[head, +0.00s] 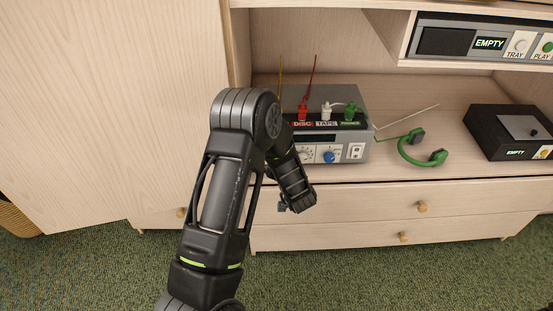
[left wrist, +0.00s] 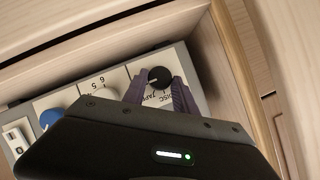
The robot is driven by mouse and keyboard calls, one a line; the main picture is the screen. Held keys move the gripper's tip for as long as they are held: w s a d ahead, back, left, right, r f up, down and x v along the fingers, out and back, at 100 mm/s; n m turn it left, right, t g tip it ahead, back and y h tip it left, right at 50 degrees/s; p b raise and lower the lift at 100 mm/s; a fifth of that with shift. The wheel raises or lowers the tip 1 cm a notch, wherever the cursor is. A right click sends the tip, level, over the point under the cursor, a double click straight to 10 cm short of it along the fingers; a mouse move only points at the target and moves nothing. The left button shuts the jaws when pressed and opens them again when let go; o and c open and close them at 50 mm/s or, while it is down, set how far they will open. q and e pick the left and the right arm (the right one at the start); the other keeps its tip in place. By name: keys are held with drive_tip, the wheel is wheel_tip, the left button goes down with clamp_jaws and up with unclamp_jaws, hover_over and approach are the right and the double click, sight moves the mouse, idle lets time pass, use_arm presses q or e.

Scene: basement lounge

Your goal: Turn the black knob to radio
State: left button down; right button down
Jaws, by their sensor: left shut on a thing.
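The black knob (left wrist: 159,77) is on the front panel of the grey device, at the panel's right end in the left wrist view. Its dial lettering is partly covered by my fingers; "DISC" shows next to the knob, and I cannot read its setting for sure. My left gripper (left wrist: 160,86) is shut on the black knob, one finger on each side. In the head view my left arm hides the knob and the fingers. The grey device (head: 345,96) stands on the cabinet shelf. My right gripper is in neither view.
A blue knob (head: 329,157) and a white knob (left wrist: 104,84) share the panel. Red, white and green plugs (head: 351,107) stand on top. Green headphones (head: 405,152) and a black box (head: 508,131) lie to the right. Drawers (head: 360,205) are below.

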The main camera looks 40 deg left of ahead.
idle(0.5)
use_arm(q)
drive_tip(key=c, duration=1)
unclamp_jaws()
drive_tip(key=v, duration=0.7)
drive_tip(key=shift+s+d+p, duration=0.2)
drive_tip(key=shift+d+p, duration=0.1)
drive_tip(key=shift+p, duration=0.05)
drive_tip(key=shift+r, duration=0.15)
